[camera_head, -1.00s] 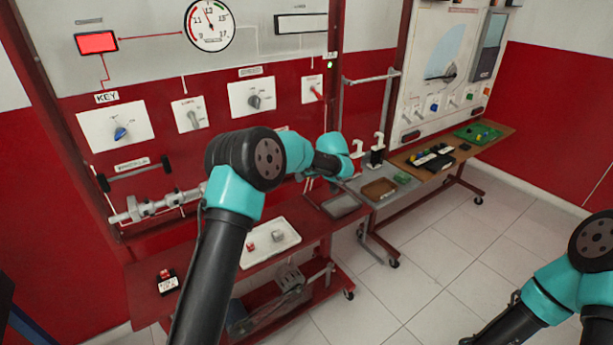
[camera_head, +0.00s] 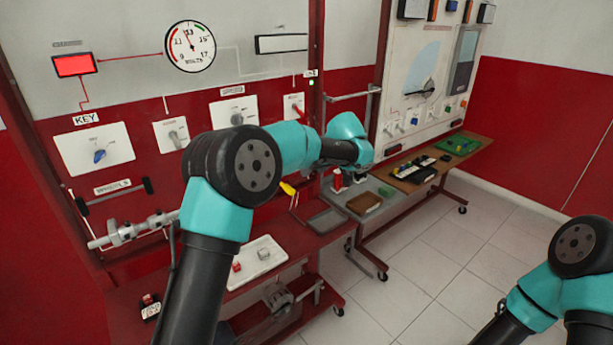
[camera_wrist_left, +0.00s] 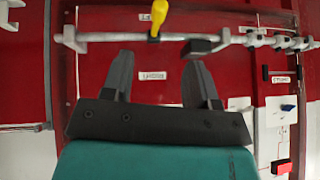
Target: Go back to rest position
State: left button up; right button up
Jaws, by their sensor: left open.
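My left gripper (camera_wrist_left: 158,78) is open and empty in the left wrist view, its two dark fingers spread with the red panel behind them. In the head view my left arm reaches in front of the red trainer panel (camera_head: 75,210); its wrist hides the gripper's fingers there. A yellow handle (camera_head: 288,188) shows just below my left forearm. It also shows in the wrist view (camera_wrist_left: 157,16), on a grey rail beyond the fingers and apart from them. Part of my right arm shows at the right edge of the head view; its gripper is out of view.
A white tray (camera_head: 285,251) with small parts lies on the red bench below my left arm. A brown-topped table (camera_head: 467,158) with several parts stands further right. A metal shaft (camera_head: 130,230) runs along the panel at left. The tiled floor (camera_head: 440,250) between the arms is clear.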

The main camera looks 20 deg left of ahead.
pick_arm(q)
jog(key=shift+s+d+r, duration=0.15)
jog(key=shift+d+r, duration=0.1)
jog(key=shift+r, duration=0.15)
jog(key=s+f+m+g+h, duration=0.1)
jog(key=s+f+m+h, duration=0.3)
jog(key=f, duration=0.7)
jog(key=s+f+m+g+h, duration=0.1)
jog(key=s+f, duration=0.5)
jog(key=f, duration=0.5)
jog(key=s+f+m+g+h, duration=0.1)
jog(key=s+f+m+h, duration=0.3)
jog(key=f, duration=0.7)
jog(key=s+a+f, duration=0.1)
jog(key=s+f, duration=0.2)
jog(key=s, duration=0.5)
jog(key=s+a+f+h, duration=0.1)
jog(key=s+f, duration=0.3)
jog(key=s, duration=0.5)
jog(key=s+a+f+n, duration=0.1)
jog(key=s+a+f, duration=0.1)
jog(key=s, duration=0.7)
jog(key=shift+a+f+t, duration=0.25)
jog(key=shift+f+t, duration=0.15)
jog(key=shift+f, duration=0.4)
jog(key=shift+o, duration=0.2)
